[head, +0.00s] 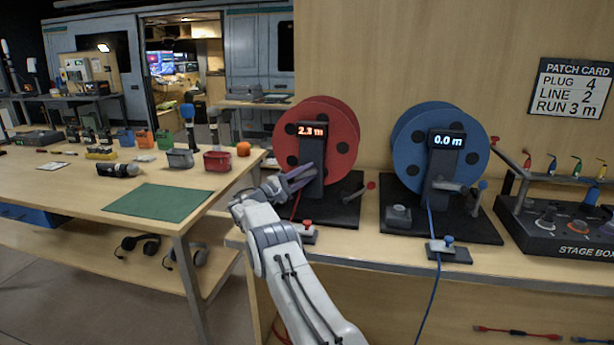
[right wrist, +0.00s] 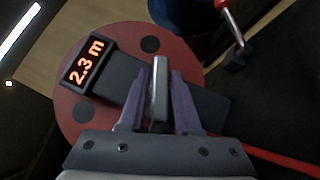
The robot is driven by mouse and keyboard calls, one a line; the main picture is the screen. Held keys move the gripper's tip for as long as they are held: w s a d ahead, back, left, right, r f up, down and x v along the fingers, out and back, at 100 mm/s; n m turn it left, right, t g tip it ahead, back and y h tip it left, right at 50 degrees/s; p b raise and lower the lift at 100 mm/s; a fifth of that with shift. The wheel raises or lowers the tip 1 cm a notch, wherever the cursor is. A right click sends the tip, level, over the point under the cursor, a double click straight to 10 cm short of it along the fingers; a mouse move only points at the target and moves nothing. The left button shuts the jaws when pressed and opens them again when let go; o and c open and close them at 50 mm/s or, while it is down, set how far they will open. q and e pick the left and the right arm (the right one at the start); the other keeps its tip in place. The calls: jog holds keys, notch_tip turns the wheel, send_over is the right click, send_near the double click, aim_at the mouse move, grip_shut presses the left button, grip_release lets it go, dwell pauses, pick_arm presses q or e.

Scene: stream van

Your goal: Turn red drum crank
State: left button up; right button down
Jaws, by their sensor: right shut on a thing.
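The red drum (head: 345,120) stands upright on a dark base at the back of the bench, its display (head: 312,130) reading 2.3 m. My right gripper (head: 302,177) is in front of the drum's dark post, below the display. In the right wrist view the purple fingers (right wrist: 158,100) are shut on a grey bar, the red drum's crank (right wrist: 160,75). In the head view the fingers hide most of the crank. The red drum (right wrist: 105,38) and its display (right wrist: 83,66) also show in the right wrist view. My left gripper is not in view.
A red-knobbed lever (head: 364,188) stands right of the drum, and a red-topped block (head: 307,232) at the bench edge. The blue drum (head: 407,145), reading 0.0 m, and the stage box (head: 560,225) are further right. A table with a green mat (head: 160,202) is left.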

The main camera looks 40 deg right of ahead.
jog(key=c, duration=0.8)
grip_release()
jog(key=shift+o, duration=0.2)
jog(key=v, duration=1)
jog(key=shift+a+f, duration=0.1)
jog(key=shift+a, duration=0.1)
